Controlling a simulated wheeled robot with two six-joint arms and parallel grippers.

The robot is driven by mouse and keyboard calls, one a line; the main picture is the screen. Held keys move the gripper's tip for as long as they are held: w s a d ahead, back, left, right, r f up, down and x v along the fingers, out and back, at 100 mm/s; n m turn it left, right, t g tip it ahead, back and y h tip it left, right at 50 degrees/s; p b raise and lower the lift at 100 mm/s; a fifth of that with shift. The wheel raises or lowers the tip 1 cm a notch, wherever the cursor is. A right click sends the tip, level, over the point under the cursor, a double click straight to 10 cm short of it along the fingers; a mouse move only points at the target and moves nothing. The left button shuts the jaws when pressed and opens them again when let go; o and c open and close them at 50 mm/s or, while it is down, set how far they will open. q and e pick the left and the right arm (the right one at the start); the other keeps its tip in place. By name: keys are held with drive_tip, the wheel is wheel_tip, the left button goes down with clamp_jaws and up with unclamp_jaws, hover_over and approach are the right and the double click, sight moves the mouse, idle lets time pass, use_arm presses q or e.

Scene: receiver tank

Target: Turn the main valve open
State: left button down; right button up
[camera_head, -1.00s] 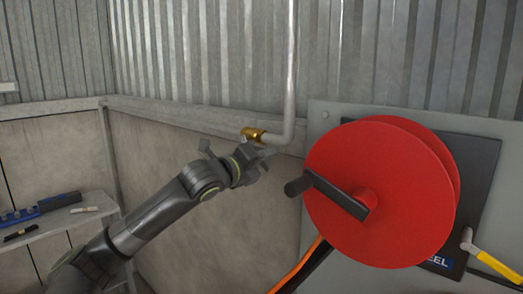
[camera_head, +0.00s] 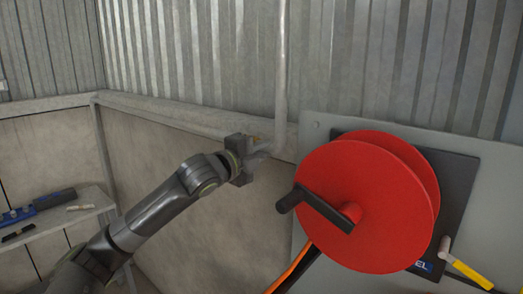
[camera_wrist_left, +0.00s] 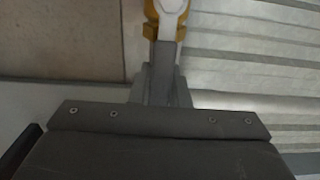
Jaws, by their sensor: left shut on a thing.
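The main valve appears to be the brass fitting on the lower end of the grey vertical pipe (camera_head: 282,75). In the head view my left gripper (camera_head: 256,154) is at that pipe end and hides the brass. In the left wrist view brass parts of the valve (camera_wrist_left: 150,31) show at the top, around a pale piece. There my left gripper (camera_wrist_left: 164,60) has its fingers close together, shut on the valve's handle, which they mostly hide. How far the valve is turned cannot be told. My right gripper is not in view.
A red hose reel (camera_head: 355,205) with a dark crank stands close to the right of my left gripper, on a grey panel (camera_head: 310,150). A yellow lever (camera_head: 468,271) is at the lower right. A shelf (camera_head: 75,217) with tools is at the left.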

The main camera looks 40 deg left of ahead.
use_arm(q)
drive_tip(key=shift+r, duration=0.2)
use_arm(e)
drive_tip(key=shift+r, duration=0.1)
use_arm(q)
drive_tip(key=c, duration=1.4)
unclamp_jaws()
drive_tip(key=shift+a, duration=0.1)
drive_tip(key=shift+f, duration=0.1)
